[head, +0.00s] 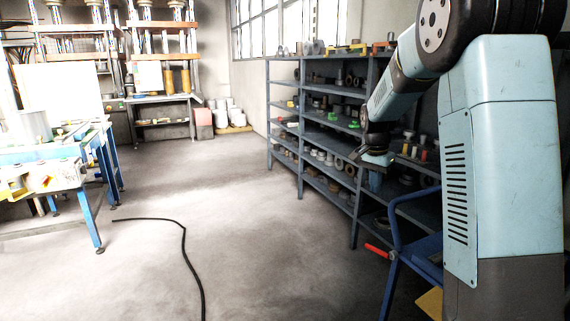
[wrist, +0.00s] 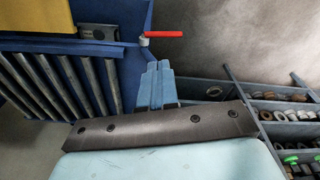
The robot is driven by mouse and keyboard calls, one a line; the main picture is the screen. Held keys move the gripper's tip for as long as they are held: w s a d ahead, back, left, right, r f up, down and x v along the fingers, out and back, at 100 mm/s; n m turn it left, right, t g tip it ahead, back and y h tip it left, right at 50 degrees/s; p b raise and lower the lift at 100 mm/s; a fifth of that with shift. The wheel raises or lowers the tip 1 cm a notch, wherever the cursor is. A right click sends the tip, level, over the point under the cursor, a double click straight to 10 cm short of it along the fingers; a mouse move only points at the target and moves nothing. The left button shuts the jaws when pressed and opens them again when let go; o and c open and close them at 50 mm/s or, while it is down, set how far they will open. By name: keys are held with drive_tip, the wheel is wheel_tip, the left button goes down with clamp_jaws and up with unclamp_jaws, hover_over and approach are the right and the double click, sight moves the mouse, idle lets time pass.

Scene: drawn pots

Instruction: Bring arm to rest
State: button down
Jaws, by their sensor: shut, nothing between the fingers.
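My arm (head: 398,85) reaches out to the left from the light blue column and bends down at its end. My gripper (head: 375,182) hangs in front of the grey shelf rack in the head view, pointing down. It is shut and holds nothing. In the wrist view its light blue fingers (wrist: 157,75) stand together above a dark curved plate with screws. The fingers appear clear of the things around them, though the distance to the shelves is hard to tell.
The grey shelf rack (head: 299,140) holds many small parts. A blue frame with a red handle (head: 377,250) stands below my arm; the handle also shows in the wrist view (wrist: 164,34). A black cable (head: 188,262) lies on open floor. A blue-legged workbench (head: 98,215) stands left.

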drive_tip(key=s+a+r+n+t, duration=0.15)
drive_tip(key=s+r, duration=0.25)
drive_tip(key=s, duration=0.5)
drive_tip(key=s+a+r+n+t+y, duration=0.1)
drive_tip(key=s+r+n, duration=0.25)
drive_tip(key=s, duration=0.55)
drive_tip(key=s+a+r+n+t, duration=0.15)
drive_tip(key=s+r, duration=0.25)
drive_tip(key=s, duration=0.4)
drive_tip(key=s+f+n, duration=0.1)
drive_tip(key=s+n, duration=0.2)
drive_tip(key=s, duration=0.6)
drive_tip(key=shift+s+a+f+t, duration=0.15)
drive_tip(key=shift+s+f+t, duration=0.1)
drive_tip(key=shift+s+t, duration=0.15)
